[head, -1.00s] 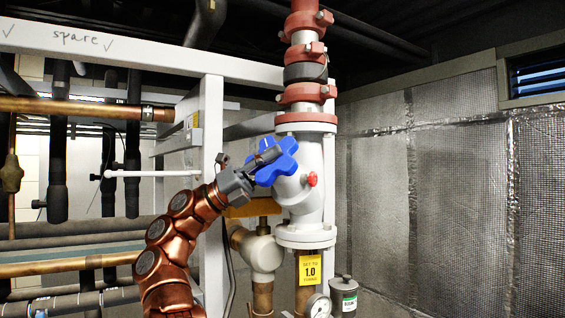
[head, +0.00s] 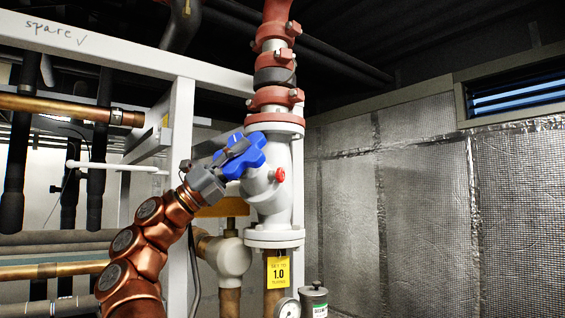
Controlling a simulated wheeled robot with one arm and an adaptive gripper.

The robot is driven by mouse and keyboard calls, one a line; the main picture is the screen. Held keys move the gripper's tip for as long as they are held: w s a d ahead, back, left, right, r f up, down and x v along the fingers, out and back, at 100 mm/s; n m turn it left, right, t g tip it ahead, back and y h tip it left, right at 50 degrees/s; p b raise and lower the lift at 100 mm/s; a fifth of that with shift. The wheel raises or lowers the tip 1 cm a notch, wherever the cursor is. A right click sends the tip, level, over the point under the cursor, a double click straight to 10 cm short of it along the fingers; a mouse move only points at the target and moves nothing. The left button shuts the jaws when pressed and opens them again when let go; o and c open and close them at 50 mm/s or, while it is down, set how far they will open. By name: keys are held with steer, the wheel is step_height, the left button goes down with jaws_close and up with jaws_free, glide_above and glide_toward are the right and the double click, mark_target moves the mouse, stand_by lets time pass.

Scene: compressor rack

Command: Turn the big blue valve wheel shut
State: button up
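The big blue valve wheel (head: 252,154) is a lobed handwheel on the angled neck of a white valve body (head: 275,190). It sits on the valve's left side, tilted toward the upper left. My gripper (head: 232,152), dark grey, is at the wheel from the lower left. Its fingers overlap the near face of the wheel and hide part of it. Whether they touch or are closed on a lobe I cannot tell.
A white frame post (head: 180,150) stands just left of my gripper. A yellow tag (head: 278,272) hangs below the valve, near a pressure gauge (head: 287,308) and a grey canister (head: 314,300). A small red knob (head: 280,174) is on the valve body. The foil-covered wall at right leaves open room.

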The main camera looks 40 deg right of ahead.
steer(key=shift+s+f+n+t+h+b, duration=0.1)
steer(key=shift+f+n+t+h+b, duration=0.15)
steer(key=shift+n+t+h+b, duration=0.6)
